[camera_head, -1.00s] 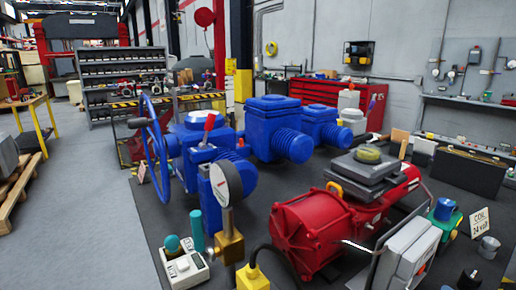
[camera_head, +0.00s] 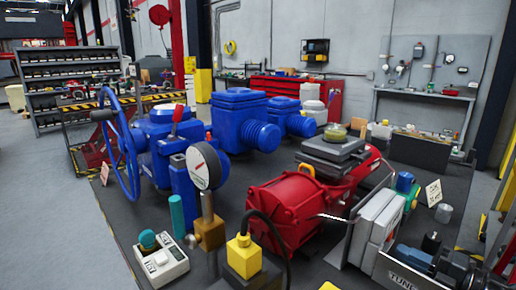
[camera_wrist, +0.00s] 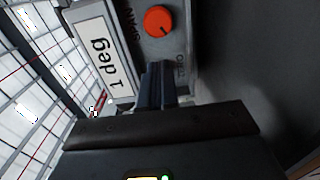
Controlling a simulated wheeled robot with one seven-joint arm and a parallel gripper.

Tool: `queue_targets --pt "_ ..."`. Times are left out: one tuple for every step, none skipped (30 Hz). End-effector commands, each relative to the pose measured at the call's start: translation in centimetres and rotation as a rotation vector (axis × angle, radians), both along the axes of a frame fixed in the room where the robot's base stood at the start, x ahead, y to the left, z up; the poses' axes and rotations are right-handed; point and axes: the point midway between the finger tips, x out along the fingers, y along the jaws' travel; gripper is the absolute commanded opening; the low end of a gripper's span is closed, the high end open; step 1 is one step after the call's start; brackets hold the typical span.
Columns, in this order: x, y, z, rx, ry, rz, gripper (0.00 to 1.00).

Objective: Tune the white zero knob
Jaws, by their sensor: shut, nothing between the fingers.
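No white zero knob can be made out in either view. In the wrist view, my gripper (camera_wrist: 158,72) is shut, its two dark fingers together, pointing up at a grey panel (camera_wrist: 176,48). Partly visible lettering, which looks like ZERO, sits just right of the fingers. The knob there may be hidden behind them; I cannot tell whether they touch it. An orange-red knob (camera_wrist: 158,21) with a dark pointer line sits above the fingertips, beside upside-down SPAN lettering. A white "1 deg" plate (camera_wrist: 104,58) lies to the left. My gripper is not seen in the head view.
In the head view, a dark block marked TUNE (camera_head: 408,281) stands at the lower right. Near it are grey boxes (camera_head: 377,229), a red actuator (camera_head: 286,211) and a pressure gauge (camera_head: 206,166). In the wrist view, a dark open area (camera_wrist: 260,70) lies right of the panel.

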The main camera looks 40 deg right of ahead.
Motion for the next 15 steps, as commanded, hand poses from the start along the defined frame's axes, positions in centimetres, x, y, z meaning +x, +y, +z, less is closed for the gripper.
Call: queue_targets --pt "0.6 0.1 -0.1 -0.001 -0.001 0.002 0.00" --pt "1.0 0.1 0.1 0.000 -0.001 0.002 0.00" --pt "1.5 0.2 0.2 0.001 0.000 0.004 0.00" --pt "1.8 0.2 0.2 0.001 0.000 0.004 0.00" --pt "2.1 0.2 0.2 0.000 0.000 0.002 0.00" --pt "2.4 0.2 0.2 0.000 0.000 0.003 0.00" --pt "2.7 0.3 0.2 0.000 0.000 0.003 0.00" --pt "2.9 0.3 0.1 0.000 0.000 0.003 0.00" --pt "3.1 0.2 0.1 0.000 0.000 0.002 0.00" --pt "3.2 0.2 0.1 0.000 0.000 0.001 0.00" --pt "3.3 0.2 0.1 0.000 0.000 0.001 0.00" --pt "3.4 0.3 0.1 0.000 0.000 0.001 0.00" --pt "3.5 0.3 0.1 0.000 0.000 0.001 0.00" --pt "3.5 0.3 0.0 0.000 0.000 0.001 0.00" --pt "3.6 0.3 0.0 0.000 0.000 0.001 0.00"
